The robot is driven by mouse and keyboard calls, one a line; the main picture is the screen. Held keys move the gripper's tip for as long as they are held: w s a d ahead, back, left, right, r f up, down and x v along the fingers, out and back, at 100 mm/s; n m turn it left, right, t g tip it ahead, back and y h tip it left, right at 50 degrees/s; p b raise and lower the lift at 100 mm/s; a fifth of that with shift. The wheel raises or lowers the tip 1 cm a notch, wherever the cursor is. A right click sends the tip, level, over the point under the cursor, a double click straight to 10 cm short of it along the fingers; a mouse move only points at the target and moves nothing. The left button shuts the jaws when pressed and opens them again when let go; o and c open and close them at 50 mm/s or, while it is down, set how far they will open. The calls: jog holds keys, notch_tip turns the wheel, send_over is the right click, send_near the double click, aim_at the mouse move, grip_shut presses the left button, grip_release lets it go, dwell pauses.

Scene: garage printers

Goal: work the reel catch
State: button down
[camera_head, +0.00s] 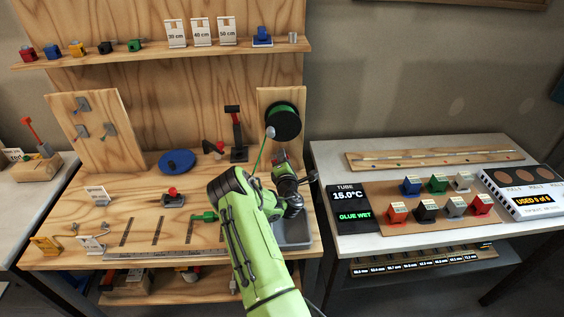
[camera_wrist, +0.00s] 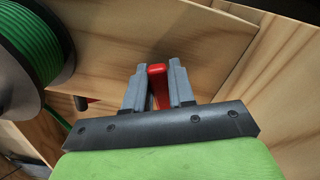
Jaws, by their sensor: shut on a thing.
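The reel (camera_head: 283,122), wound with green line, hangs on an upright wooden panel at the right of the workbench. It also shows at the left edge of the wrist view (camera_wrist: 38,40). A red part (camera_wrist: 157,71), which looks like the catch's handle, sits between the jaws of my gripper (camera_wrist: 156,80). My gripper is shut on it. In the head view my gripper (camera_head: 283,168) is just below the reel, and my own arm hides much of what it holds.
A grey tray (camera_head: 296,238) lies below my wrist. A side table (camera_head: 345,166) with coloured blocks stands to the right.

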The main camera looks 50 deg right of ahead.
jog(key=shift+s+d+f+m+b, duration=0.1)
jog(key=shift+f+m+b, duration=0.2)
jog(key=shift+m, duration=0.35)
jog(key=shift+s+a+f+m+b, duration=0.15)
jog(key=shift+m+b, duration=0.25)
jog(key=shift+m, duration=0.3)
jog(key=shift+w+d+f+m+b, duration=0.1)
jog(key=shift+d+f+m+b, duration=0.2)
jog(key=shift+m, duration=0.35)
jog(key=shift+a+r, duration=0.1)
jog(key=shift+a, duration=0.05)
jog(key=c, duration=1)
grip_release()
jog(key=shift+c, duration=0.2)
